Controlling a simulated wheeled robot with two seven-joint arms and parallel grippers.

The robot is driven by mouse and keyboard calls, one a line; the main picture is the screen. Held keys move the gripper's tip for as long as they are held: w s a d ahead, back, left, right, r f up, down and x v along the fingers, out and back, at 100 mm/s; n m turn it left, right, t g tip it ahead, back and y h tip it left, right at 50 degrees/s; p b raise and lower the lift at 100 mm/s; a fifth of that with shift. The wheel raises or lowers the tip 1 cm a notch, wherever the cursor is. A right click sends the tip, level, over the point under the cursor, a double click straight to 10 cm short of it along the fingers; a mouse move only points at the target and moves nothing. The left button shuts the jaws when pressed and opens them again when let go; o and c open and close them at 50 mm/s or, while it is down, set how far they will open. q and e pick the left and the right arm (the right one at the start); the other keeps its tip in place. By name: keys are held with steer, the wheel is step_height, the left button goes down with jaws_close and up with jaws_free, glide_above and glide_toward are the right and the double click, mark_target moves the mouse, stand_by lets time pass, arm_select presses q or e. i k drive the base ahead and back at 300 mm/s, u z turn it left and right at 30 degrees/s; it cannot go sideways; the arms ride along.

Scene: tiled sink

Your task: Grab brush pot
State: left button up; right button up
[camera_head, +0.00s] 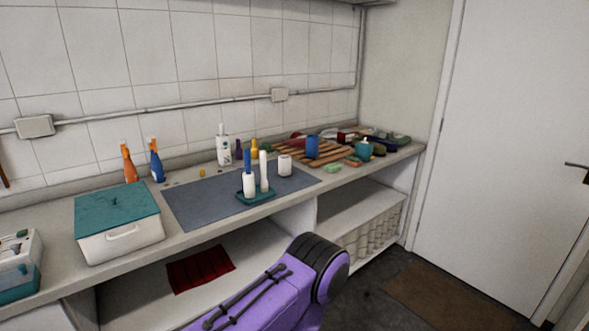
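On the counter, a small teal tray (256,197) stands on a grey mat (205,202). On the tray are a white pot with a blue handle rising from it (249,184) and a slim white upright piece (264,173). A short white cup (285,166) stands just right of them, and a blue cylinder (313,147) stands farther right. I cannot tell for certain which of these is the brush pot. Neither of my grippers is in view; only a purple link of mine shows at the bottom centre.
A white box with a teal lid (120,238) sits left of the mat, with orange (130,165) and blue (156,162) spray bottles behind. A wooden rack (320,154) and sponges lie right. Shelves below hold a red cloth (200,269). A door (500,160) is at right.

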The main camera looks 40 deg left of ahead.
mark_target(285, 161)
steer(key=i, duration=1.5)
steer(key=u, duration=0.5)
steer(key=i, duration=0.9)
steer(key=u, duration=1.6)
steer(key=i, duration=0.75)
steer(key=u, duration=0.6)
steer(key=i, duration=0.45)
steer(key=u, duration=0.05)
